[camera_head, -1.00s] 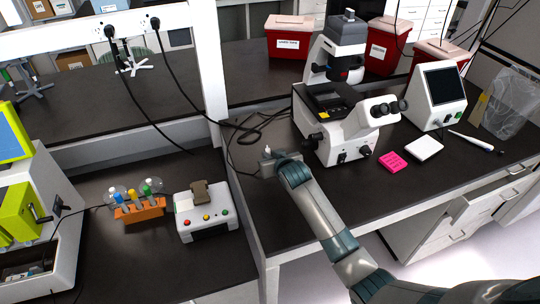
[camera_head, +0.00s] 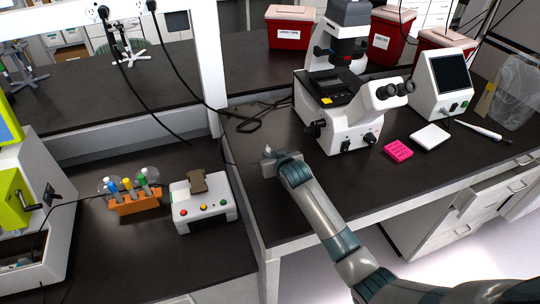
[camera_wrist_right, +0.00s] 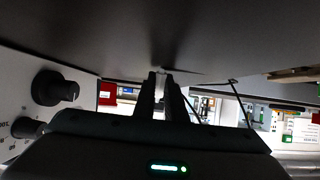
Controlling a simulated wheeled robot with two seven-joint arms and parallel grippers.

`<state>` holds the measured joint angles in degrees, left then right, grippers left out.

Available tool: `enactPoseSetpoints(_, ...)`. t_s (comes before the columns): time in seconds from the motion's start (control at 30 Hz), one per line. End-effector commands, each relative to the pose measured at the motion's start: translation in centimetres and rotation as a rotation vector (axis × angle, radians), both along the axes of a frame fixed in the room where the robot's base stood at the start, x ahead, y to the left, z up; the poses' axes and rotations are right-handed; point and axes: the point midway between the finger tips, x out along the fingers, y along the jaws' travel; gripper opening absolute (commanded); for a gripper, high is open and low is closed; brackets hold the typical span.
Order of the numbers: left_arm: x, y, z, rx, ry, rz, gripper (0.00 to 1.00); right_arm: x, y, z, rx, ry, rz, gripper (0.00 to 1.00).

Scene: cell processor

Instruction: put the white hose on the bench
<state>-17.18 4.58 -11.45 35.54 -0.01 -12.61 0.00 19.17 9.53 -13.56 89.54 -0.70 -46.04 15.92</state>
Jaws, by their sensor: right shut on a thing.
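My right gripper (camera_head: 267,157) is low over the left part of the dark bench (camera_head: 330,190) at the centre right, to the left of the microscope. It is shut on the white hose (camera_head: 267,149), of which only a small pale tip shows above the fingers. In the right wrist view the two dark fingers (camera_wrist_right: 164,82) are close together against the dark bench surface, with a small pale spot between their tips. I cannot tell whether the hose touches the bench. My left gripper is not in view.
The white microscope (camera_head: 350,115) stands right of the gripper. A pink rack (camera_head: 398,151) and a white pad (camera_head: 431,136) lie farther right. A black cable (camera_head: 250,125) lies behind. A button box (camera_head: 203,207) and an orange tube rack (camera_head: 135,203) are left.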

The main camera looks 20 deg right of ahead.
Motion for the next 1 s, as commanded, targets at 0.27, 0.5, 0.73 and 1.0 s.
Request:
enactPoseSetpoints(0.27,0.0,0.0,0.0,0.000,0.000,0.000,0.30,0.0,0.0,0.0,0.000,0.000,0.000,0.33)
enactPoseSetpoints(0.5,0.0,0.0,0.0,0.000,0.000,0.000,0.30,0.0,0.0,0.0,0.000,0.000,0.000,0.33)
enactPoseSetpoints(0.73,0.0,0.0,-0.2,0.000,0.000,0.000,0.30,-0.7,-0.1,0.4,0.000,0.000,0.000,0.33)
enactPoseSetpoints(1.0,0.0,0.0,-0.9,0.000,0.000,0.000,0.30,-3.3,-0.2,1.7,0.000,-0.002,0.000,0.33)
